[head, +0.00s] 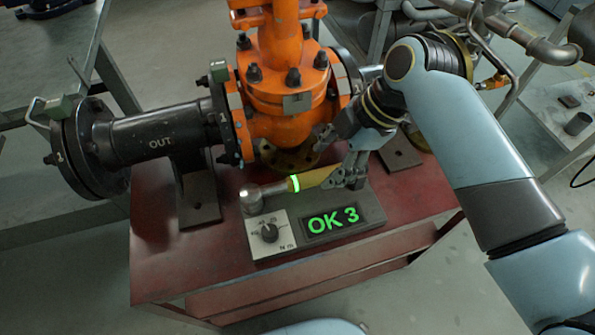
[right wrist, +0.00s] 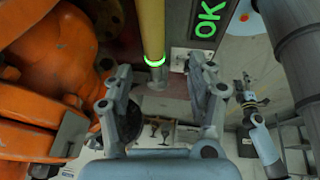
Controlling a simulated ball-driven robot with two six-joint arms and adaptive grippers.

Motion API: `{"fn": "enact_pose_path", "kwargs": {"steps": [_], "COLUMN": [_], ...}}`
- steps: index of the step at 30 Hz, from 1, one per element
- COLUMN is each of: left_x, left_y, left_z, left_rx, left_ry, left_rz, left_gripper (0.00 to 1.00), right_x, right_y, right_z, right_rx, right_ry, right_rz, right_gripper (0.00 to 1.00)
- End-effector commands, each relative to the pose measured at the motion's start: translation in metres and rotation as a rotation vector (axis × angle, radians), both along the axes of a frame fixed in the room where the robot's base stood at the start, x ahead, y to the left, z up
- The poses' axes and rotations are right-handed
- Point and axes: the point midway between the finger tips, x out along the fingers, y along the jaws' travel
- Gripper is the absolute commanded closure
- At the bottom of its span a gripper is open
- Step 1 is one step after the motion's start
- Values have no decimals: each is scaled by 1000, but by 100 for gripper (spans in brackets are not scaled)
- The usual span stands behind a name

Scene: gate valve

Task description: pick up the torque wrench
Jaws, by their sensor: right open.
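The torque wrench (head: 317,177) has a yellow handle, a glowing green ring and a metal head. It lies across the top of a grey tester box with a lit "OK 3" display (head: 333,219). My right gripper (head: 340,160) is open, with its fingers close to the handle's right end. In the right wrist view, the handle (right wrist: 151,28) and green ring lie between the spread fingers (right wrist: 160,66). Whether a finger touches the handle cannot be told. What looks like my left gripper (right wrist: 244,92) is small in the right wrist view; its jaws are unclear.
The orange gate valve (head: 285,75) rises right behind the wrench, with a black "OUT" pipe (head: 155,143) at its left. All stand on a red bench (head: 160,265), whose front left top is clear. A metal table (head: 560,115) with small parts is at the right.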

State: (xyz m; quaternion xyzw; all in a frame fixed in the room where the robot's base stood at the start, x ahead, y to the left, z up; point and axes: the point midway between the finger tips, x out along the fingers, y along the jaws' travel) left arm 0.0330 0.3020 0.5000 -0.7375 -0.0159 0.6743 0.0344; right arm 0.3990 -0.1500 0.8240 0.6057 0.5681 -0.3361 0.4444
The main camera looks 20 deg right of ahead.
Motion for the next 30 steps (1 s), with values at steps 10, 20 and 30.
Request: {"fn": "enact_pose_path", "kwargs": {"steps": [10,20,30], "left_x": [0,-1,0], "left_y": [2,3,4], "left_z": [-6,-11,-11], "left_rx": [2,4,5], "left_ry": [1,2,1], "left_rz": [-1,-1,-1], "left_gripper": [45,45,45], "right_x": [10,19,19], "right_y": [13,26,26], "right_z": [-36,-73,-72], "right_rx": [-1,0,-1], "right_ry": [0,-1,-2], "right_rz": [-3,-4,-4], "right_gripper": [43,43,61]}}
